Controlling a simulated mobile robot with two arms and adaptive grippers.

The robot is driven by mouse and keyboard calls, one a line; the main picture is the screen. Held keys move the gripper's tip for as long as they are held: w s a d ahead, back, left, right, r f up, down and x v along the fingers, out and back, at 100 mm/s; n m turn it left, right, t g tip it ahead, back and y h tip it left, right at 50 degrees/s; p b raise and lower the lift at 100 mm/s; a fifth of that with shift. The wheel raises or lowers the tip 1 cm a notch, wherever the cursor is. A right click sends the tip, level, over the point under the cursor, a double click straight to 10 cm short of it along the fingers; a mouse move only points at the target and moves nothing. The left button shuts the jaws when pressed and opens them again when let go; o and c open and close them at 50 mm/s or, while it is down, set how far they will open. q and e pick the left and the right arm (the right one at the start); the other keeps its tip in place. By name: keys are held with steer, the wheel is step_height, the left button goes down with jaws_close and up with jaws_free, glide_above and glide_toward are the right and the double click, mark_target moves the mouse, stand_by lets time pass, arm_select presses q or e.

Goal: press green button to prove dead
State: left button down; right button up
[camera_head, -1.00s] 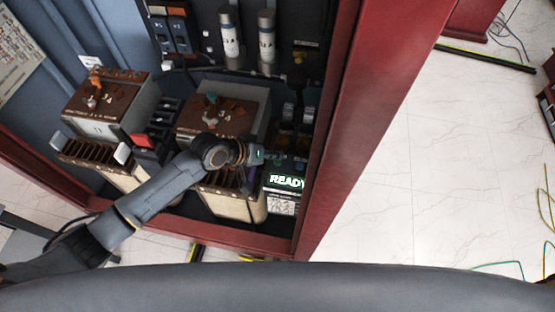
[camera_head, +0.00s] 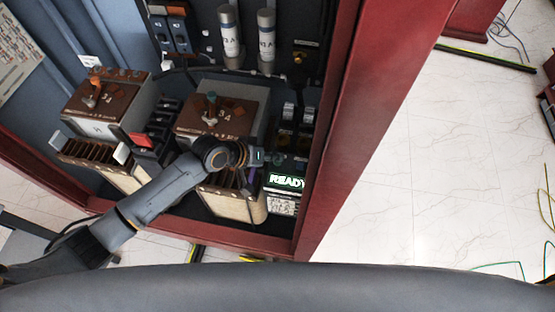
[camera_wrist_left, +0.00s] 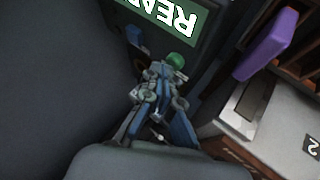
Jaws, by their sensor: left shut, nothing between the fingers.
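The dark tester with a lit READY display (camera_head: 287,181) stands in the cabinet's lower right corner. Its display (camera_wrist_left: 170,17) shows at the top of the left wrist view. The green button (camera_wrist_left: 180,59) is a round knob just below the display there. My left gripper (camera_head: 273,158) is shut and empty, just above the READY display in the head view. In the left wrist view its fingertips (camera_wrist_left: 158,72) point at the tester, close beside the button's lower left. I cannot tell if they touch it. In the head view the button is hidden or too small to make out.
The red cabinet frame (camera_head: 345,130) rises close to the right of the tester. Brown-topped transformer units (camera_head: 235,112) stand left of it under my arm. A purple part (camera_wrist_left: 267,45) lies right of the fingers in the wrist view. White floor outside is mostly clear.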

mark_target(275, 163)
arm_select(q)
steer(key=shift+f, duration=0.4)
steer(key=shift+r, duration=0.1)
stand_by(0.4)
steer(key=shift+r+p, duration=0.8)
steer(key=shift+p, duration=0.05)
step_height(275, 163, up, 5)
steer(key=p, duration=0.5)
steer(key=shift+r, duration=0.1)
stand_by(0.5)
